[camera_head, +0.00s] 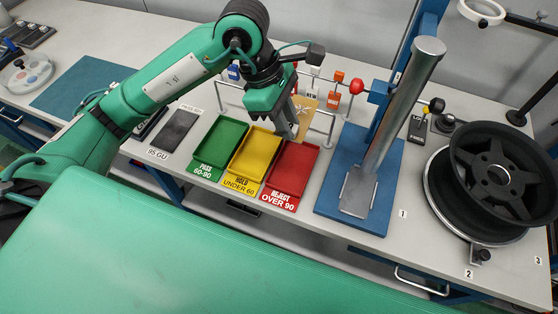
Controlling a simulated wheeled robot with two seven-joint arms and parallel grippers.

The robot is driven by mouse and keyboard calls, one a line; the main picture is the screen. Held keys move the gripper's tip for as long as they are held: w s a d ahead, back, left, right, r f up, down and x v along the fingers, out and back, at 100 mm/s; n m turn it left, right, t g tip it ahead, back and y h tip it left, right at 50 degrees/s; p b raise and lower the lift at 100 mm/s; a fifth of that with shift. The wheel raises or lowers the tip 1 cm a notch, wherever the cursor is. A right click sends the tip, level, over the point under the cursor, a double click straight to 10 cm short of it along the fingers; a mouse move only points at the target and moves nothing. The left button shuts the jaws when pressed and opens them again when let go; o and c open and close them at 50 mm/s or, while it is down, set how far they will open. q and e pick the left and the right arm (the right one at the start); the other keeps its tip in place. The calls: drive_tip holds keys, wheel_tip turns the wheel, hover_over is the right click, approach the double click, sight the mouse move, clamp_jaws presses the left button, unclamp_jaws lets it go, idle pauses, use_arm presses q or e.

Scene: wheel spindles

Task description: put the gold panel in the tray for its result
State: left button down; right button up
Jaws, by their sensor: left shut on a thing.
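My left gripper (289,130) is shut on the gold panel (305,112), which shows partly behind its fingers, above the back edges of the trays. The green tray (218,150) is labelled PASS 60-90. The yellow tray (253,156) is labelled HOLD UNDER 60, and the red tray (292,172) REJECT OVER 90. The three trays stand side by side and look empty. The gripper points down near the border of the yellow and red trays. Part of the panel is hidden by the fingers. My right gripper is not in view.
A dark tile (176,130) labelled 95 GU lies left of the trays. A blue stand with a metal column (385,130) stands to the right, then a black wheel (500,180). A rack with coloured knobs (337,76) stands behind the trays.

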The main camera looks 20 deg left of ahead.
use_arm(q)
drive_tip(key=shift+r, duration=0.1)
drive_tip(key=shift+f, duration=0.35)
wheel_tip(320, 180, down, 14)
drive_tip(key=p, duration=0.3)
drive_tip(key=shift+s+r+p, duration=0.1)
drive_tip(key=shift+r+p, duration=0.15)
drive_tip(key=shift+p, duration=0.15)
wheel_tip(320, 180, down, 2)
wheel_tip(320, 180, down, 3)
drive_tip(key=shift+f+p, duration=0.15)
drive_tip(key=shift+p, duration=0.55)
drive_tip(key=shift+f, duration=0.1)
